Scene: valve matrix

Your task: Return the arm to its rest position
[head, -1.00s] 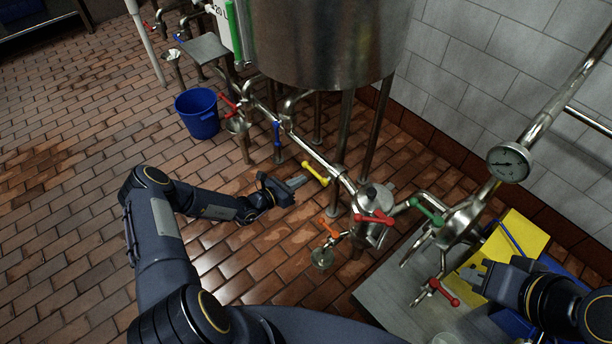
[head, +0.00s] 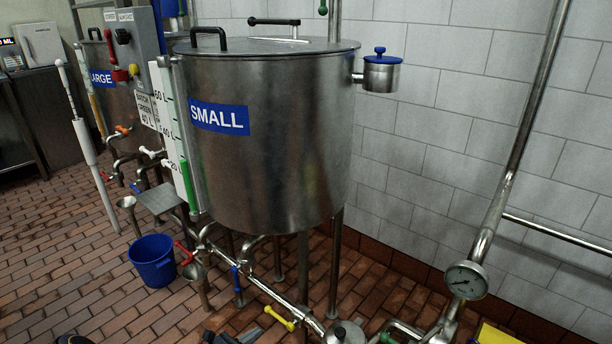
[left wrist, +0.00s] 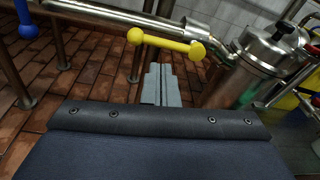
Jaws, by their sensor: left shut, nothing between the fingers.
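My left gripper (head: 248,337) shows only in part at the bottom edge of the head view. In the left wrist view its grey fingers (left wrist: 160,84) are together, with nothing between them. They point toward the pipework, just below a yellow valve handle (left wrist: 166,42) in that picture. The handle lies along its pipe in the wrist view and also shows in the head view (head: 280,318), just right of the gripper. I see no firm contact between fingers and handle. Most of my left arm is below the head view. My right gripper is in neither current view.
A steel tank labelled SMALL (head: 270,140) stands behind the pipework. A blue bucket (head: 153,260) is on the tiled floor (head: 60,285) at left. A pressure gauge (head: 466,280) is at right. Open floor lies at lower left.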

